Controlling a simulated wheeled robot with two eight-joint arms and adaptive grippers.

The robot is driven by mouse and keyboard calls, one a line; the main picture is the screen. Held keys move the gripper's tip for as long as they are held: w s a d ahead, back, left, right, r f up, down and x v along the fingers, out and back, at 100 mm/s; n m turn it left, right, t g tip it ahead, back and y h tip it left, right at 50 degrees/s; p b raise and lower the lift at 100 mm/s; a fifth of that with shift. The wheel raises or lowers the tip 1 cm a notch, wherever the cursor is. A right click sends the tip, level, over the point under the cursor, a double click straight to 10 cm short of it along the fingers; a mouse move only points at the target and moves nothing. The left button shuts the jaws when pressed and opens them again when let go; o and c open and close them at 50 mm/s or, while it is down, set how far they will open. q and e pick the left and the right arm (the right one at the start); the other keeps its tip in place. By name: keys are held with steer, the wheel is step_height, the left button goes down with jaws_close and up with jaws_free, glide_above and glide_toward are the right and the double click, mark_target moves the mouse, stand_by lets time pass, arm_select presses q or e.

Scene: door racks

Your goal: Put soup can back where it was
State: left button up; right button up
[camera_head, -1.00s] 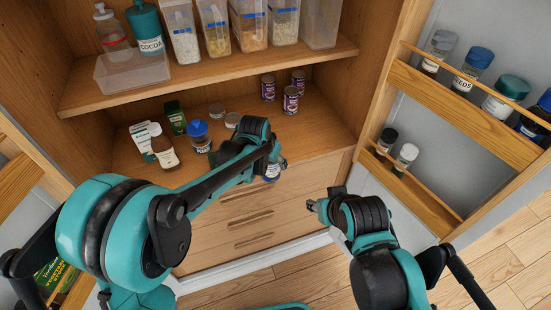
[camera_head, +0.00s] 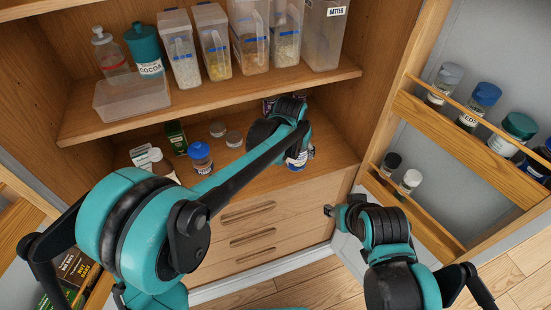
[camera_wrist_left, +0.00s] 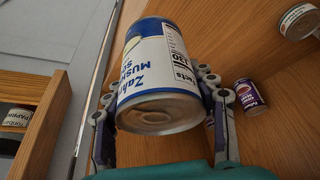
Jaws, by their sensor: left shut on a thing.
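The soup can, blue and white with "Mushroom" lettering partly readable, fills the middle of the left wrist view (camera_wrist_left: 158,75). My left gripper (camera_wrist_left: 165,105) is shut on it, one finger on each side. In the head view the can (camera_head: 297,160) shows below my left wrist, near the front edge of the lower shelf at its right part. My left arm hides part of it. My right gripper (camera_head: 330,211) hangs before the cabinet, to the right of the drawers, away from the can. Its finger opening is too small to judge.
Purple cans (camera_wrist_left: 250,97) stand on the lower shelf, mostly hidden by my left arm in the head view. The right door rack (camera_head: 455,121) holds several jars. Shelf room near the right wall looks free.

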arm_select(q)
steer(key=w+a+f, duration=0.2)
steer(key=a, duration=0.1)
steer(key=w+a+f+b, duration=0.1)
steer(key=a+f, duration=0.1)
steer(key=a, duration=0.1)
steer(key=w+a+f+b, duration=0.1)
steer(key=w+a+f, duration=0.1)
steer(key=a, duration=0.1)
steer(key=shift+w+f, duration=0.25)
steer(key=shift+w, duration=0.05)
steer(key=shift+f+b, duration=0.55)
steer(key=shift+f, duration=1.45)
steer(key=shift+f, duration=0.1)
steer(key=o, duration=1.5)
steer(key=shift+c, duration=0.2)
